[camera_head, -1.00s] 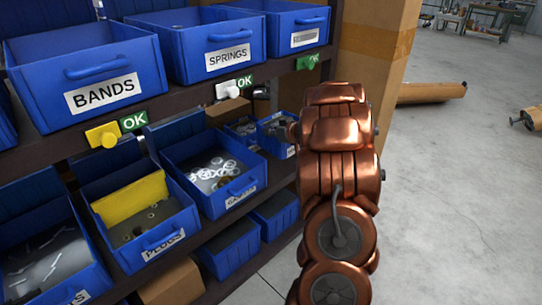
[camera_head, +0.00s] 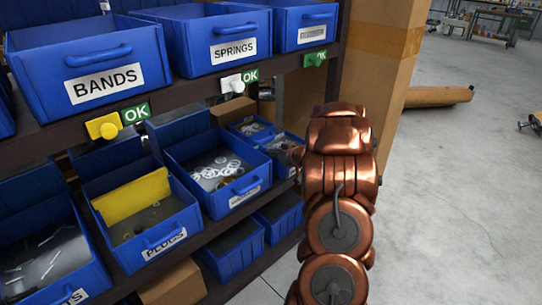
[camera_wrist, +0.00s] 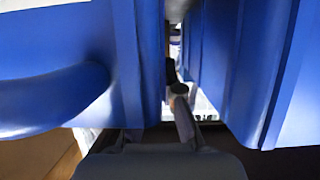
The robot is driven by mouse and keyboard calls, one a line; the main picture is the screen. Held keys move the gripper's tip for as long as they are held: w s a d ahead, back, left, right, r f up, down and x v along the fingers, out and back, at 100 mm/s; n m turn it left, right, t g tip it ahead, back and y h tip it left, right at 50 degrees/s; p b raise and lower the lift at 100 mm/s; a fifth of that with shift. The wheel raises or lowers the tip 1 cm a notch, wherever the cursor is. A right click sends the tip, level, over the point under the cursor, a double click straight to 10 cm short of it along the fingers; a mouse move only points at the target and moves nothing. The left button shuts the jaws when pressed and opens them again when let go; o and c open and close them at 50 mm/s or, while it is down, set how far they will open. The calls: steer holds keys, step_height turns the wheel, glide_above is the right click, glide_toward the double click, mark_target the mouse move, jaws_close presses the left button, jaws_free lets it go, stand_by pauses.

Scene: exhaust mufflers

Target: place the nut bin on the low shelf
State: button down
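No bin label clearly reads "nuts". In the head view, the bin at the lower left (camera_head: 55,255) has a label cut off to "TS" and holds small metal parts. A small blue bin (camera_head: 283,147) stands right beside my copper arm on the middle shelf, partly covered by it. My gripper is hidden behind the arm there. In the wrist view my gripper (camera_wrist: 178,95) shows as a dark body with a narrow finger in the gap between two blue bin walls. A large bin with a handle (camera_wrist: 50,100) fills the left, and another blue wall (camera_wrist: 245,65) the right. Any grip is unclear.
The upper shelf holds bins marked bands (camera_head: 90,65) and springs (camera_head: 220,40). The middle shelf has a plugs bin (camera_head: 150,225) and a bin of washers (camera_head: 215,175). Blue bins (camera_head: 235,250) sit on the low shelf. A cardboard column (camera_head: 370,80) stands behind my arm; open floor lies right.

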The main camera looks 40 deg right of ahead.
steer(key=c, duration=1.3)
jaws_free()
steer(key=shift+s+r, duration=0.2)
steer(key=shift+r, duration=0.05)
steer(key=p+v, duration=0.2)
steer(key=v, duration=0.9)
steer(key=shift+s+a, duration=0.1)
steer(key=shift+s, duration=0.15)
